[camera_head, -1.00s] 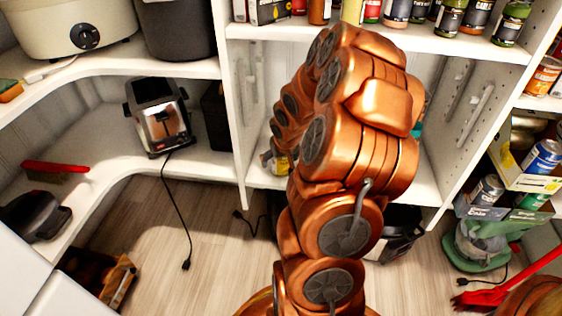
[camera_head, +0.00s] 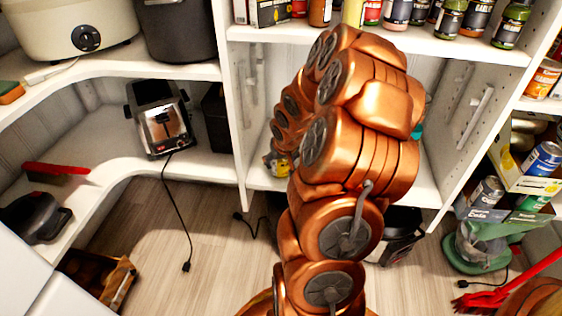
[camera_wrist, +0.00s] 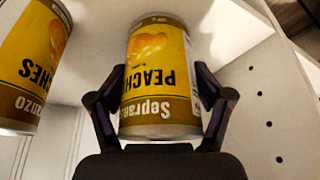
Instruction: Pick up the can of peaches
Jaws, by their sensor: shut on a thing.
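In the wrist view a yellow and brown can of peaches (camera_wrist: 160,82) stands between the two dark fingers of my gripper (camera_wrist: 160,100). The fingers are shut on its sides. Its label reads upside down in this view. A second can of peaches (camera_wrist: 36,60) is at the left, apart from the gripper. In the head view my arm hides the gripper. A small yellow item (camera_head: 277,165) shows on the lower shelf beside the arm; I cannot tell whether it is a can of peaches.
White shelf walls (camera_wrist: 262,100) enclose the gripper closely. In the head view a toaster (camera_head: 160,125) stands on the left shelf, jars (camera_head: 450,18) line the upper shelf, and cartons of cans (camera_head: 530,165) are at the right. A cord and a red broom (camera_head: 510,285) are on the floor.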

